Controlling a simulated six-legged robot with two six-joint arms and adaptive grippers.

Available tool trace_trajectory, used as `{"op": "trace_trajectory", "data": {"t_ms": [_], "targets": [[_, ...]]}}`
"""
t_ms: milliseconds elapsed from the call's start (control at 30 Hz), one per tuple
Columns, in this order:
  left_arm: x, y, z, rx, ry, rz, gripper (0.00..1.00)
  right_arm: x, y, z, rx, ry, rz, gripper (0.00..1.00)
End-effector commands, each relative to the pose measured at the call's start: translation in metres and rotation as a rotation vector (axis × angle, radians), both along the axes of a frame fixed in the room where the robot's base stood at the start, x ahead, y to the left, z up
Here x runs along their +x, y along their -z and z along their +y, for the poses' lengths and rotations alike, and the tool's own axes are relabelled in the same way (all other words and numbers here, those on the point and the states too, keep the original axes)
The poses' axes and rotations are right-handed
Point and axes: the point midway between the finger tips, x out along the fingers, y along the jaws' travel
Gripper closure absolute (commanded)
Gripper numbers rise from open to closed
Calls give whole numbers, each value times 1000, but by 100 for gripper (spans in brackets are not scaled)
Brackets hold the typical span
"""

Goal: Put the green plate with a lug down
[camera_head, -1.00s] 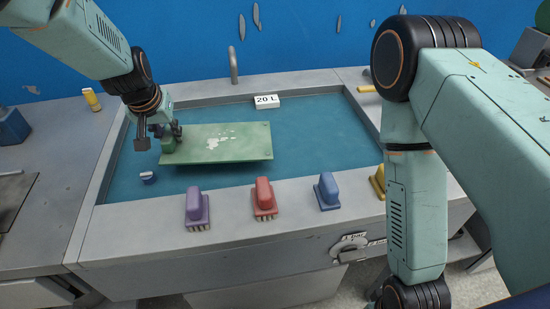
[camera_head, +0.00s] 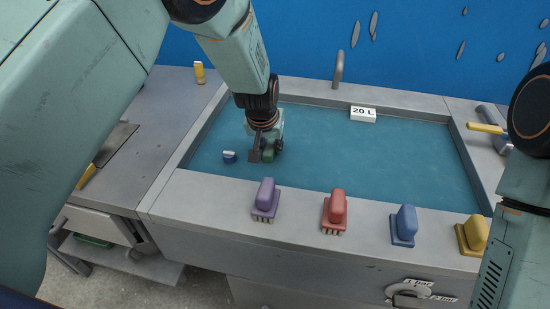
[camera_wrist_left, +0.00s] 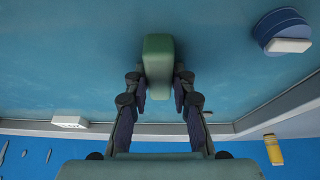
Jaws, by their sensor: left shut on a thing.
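In the head view my left gripper (camera_head: 263,147) is low over the left part of the teal-filled basin (camera_head: 160,203). It is shut on the lug of the green plate with a lug (camera_head: 268,154).
A small blue and white object (camera_head: 229,157) lies in the basin left of the gripper. A "20 L" sign (camera_head: 363,114) and tap (camera_head: 338,68) are at the back.

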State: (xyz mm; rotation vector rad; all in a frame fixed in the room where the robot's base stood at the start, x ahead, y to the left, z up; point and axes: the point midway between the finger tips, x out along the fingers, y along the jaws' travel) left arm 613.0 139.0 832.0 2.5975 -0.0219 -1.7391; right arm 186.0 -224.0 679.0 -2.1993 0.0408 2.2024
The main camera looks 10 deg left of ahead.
Motion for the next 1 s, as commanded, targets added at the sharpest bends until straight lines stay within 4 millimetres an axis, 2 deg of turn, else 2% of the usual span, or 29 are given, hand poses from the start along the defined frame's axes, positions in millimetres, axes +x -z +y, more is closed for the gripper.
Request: {"op": "trace_trajectory", "data": {"t_ms": [167,400,767,800,1000], "targets": [[2,10,-2,-1,0,-3,100,0,3,0,0,0,0,100],[2,40,-4,-1,0,-3,100,0,10,0,0,1,0,100],[2,43,-4,-1,-1,-4,100,0,11,0,0,1,0,100],[1,44,-4,0,1,-2,75,0,11,0,0,1,0,100],[1,43,-4,0,1,-2,58,0,11,0,0,1,0,100]]}}
